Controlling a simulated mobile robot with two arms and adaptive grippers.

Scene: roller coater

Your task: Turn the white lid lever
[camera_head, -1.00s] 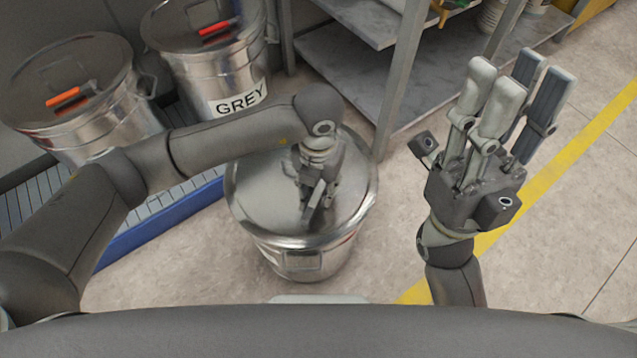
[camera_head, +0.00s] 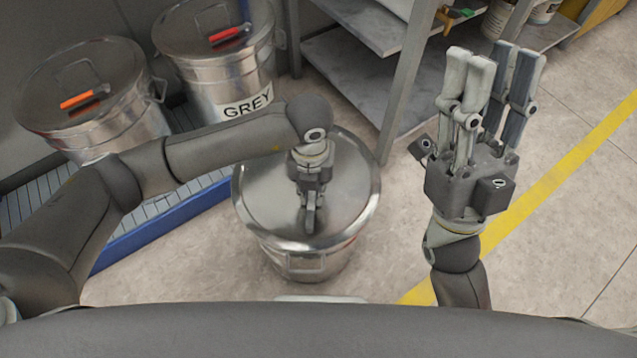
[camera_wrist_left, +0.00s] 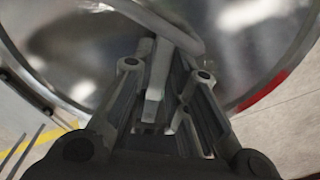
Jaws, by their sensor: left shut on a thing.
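A shiny steel drum (camera_head: 259,195) with a round lid stands on the floor in the middle of the head view. My left gripper (camera_head: 310,218) reaches down onto this lid, its fingers close together. In the left wrist view, the pale bar of the white lid lever (camera_wrist_left: 158,70) lies between the fingers, and the gripper is shut on it. A curved metal handle (camera_wrist_left: 165,25) on the lid passes just beyond the fingertips. The gripper hides the lever in the head view. My right gripper (camera_head: 493,85) is raised on the right, fingers apart, open and empty.
Two more steel drums stand behind at the left, one with an orange lever (camera_head: 83,99), the other with a red lever (camera_head: 229,34) and a GREY label (camera_head: 248,105). A grey metal shelf (camera_head: 345,80) rises close behind the middle drum. Floor at the right is clear.

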